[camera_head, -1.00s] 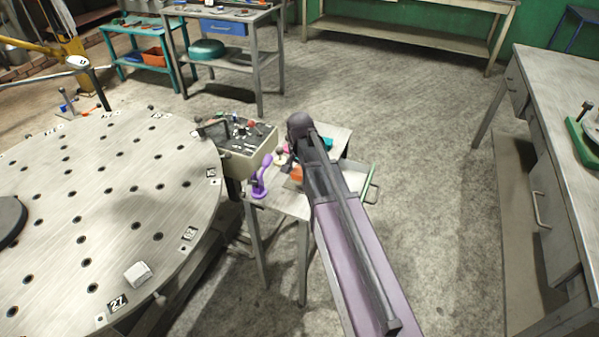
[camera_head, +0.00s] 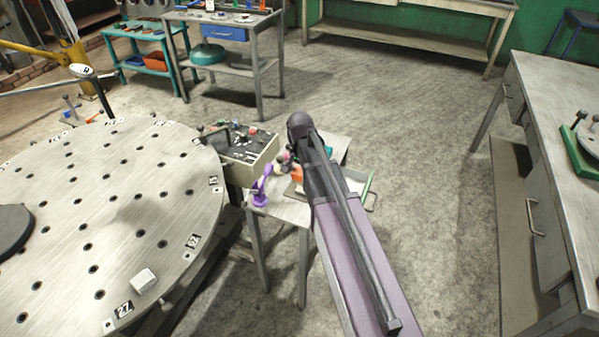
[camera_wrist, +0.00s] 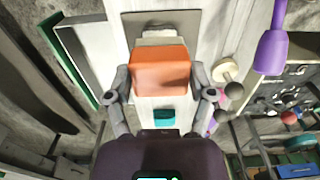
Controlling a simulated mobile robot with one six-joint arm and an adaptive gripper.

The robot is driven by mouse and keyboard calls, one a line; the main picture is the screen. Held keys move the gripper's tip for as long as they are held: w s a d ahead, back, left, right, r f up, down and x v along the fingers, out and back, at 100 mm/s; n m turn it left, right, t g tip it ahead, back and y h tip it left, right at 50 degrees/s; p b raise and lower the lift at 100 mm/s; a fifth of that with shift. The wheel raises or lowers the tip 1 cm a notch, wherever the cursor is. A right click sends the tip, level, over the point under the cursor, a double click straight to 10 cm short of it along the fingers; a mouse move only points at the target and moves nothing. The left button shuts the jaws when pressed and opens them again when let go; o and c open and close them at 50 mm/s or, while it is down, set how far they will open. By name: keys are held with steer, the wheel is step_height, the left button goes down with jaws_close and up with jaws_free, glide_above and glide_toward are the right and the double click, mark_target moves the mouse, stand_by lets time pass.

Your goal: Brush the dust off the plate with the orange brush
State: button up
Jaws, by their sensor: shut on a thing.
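The orange brush (camera_wrist: 160,72), a block with a pale edge at its far side, is between the two fingers of my gripper (camera_wrist: 161,80) in the wrist view. My gripper is shut on it. A dark grey plate (camera_wrist: 131,30) lies behind the brush on a pale surface; the brush hides much of it. I cannot tell whether they touch, and dust is not discernible. In the head view, a bit of orange (camera_head: 297,175) shows beside my arm, which hides most of the gripper area.
A small metal table (camera_head: 290,210) carries a purple object (camera_head: 261,187) and a tray (camera_head: 355,186). A control box (camera_head: 250,150) stands close behind it. A large round perforated table (camera_head: 110,210) is at left, a workbench (camera_head: 555,110) at right.

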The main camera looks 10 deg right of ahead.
steer(key=shift+r+p, duration=1.5)
steer(key=shift+r, duration=0.05)
